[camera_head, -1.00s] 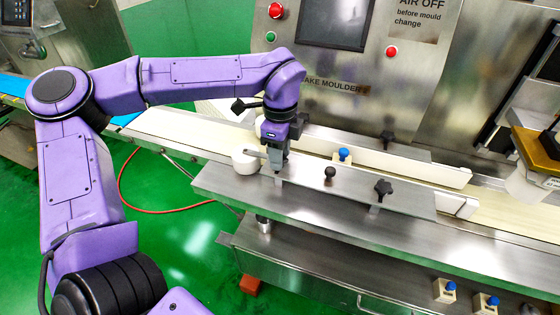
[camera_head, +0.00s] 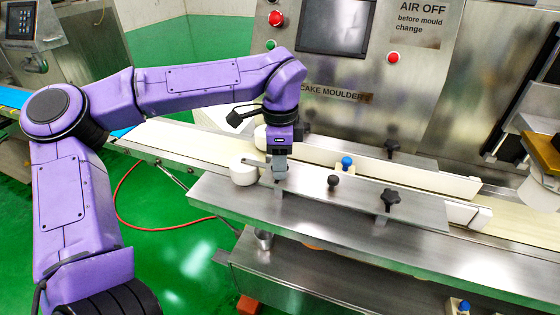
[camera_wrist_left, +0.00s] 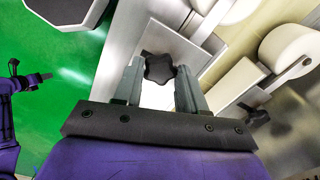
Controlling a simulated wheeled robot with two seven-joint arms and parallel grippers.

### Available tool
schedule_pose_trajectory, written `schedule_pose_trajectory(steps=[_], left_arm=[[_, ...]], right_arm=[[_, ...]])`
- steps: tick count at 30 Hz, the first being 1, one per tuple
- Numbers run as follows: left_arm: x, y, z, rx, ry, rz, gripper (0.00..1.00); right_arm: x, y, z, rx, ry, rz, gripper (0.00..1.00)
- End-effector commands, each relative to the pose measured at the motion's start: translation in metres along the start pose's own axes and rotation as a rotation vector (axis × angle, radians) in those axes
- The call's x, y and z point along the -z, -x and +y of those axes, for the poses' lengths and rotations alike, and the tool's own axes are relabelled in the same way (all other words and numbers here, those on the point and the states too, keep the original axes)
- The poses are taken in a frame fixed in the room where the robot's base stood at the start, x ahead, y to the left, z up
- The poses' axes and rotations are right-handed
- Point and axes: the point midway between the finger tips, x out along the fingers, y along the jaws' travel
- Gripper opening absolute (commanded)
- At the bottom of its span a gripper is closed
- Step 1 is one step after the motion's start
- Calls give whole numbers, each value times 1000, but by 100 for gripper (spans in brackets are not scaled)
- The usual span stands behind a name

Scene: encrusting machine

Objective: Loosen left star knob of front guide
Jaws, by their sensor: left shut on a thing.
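My left gripper (camera_head: 279,174) points down at the left end of the front guide (camera_head: 352,192), a long white bar with a steel plate along it. In the left wrist view, the black left star knob (camera_wrist_left: 158,68) sits between my two grey fingertips, which are shut on it. In the head view the fingers hide this knob. The black right star knob (camera_head: 390,200) stands free further right on the plate.
A black ball knob (camera_head: 333,181) and a blue-topped knob (camera_head: 347,163) stand right of my gripper. A white roller (camera_head: 243,170) is close on its left. The rear guide (camera_head: 420,177) runs behind, before the machine's steel front.

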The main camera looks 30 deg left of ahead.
Motion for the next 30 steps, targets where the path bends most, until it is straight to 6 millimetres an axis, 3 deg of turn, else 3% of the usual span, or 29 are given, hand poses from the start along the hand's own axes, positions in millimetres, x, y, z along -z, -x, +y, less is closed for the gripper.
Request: schedule_pose_trajectory(steps=[4,5,6,7,17,30], left_arm=[[0,2,-1,5,0,3,10],[0,2,-1,5,0,3,47],[0,2,-1,5,0,3,60],[0,2,-1,5,0,3,66],[0,5,-1,4,0,2,66],[0,96,-1,5,0,2,66]], right_arm=[[0,0,0,0,0,0,43],[0,0,0,0,0,0,43],[0,0,0,0,0,0,43],[0,0,0,0,0,0,43],[0,0,0,0,0,0,43],[2,5,0,0,0,0,43]])
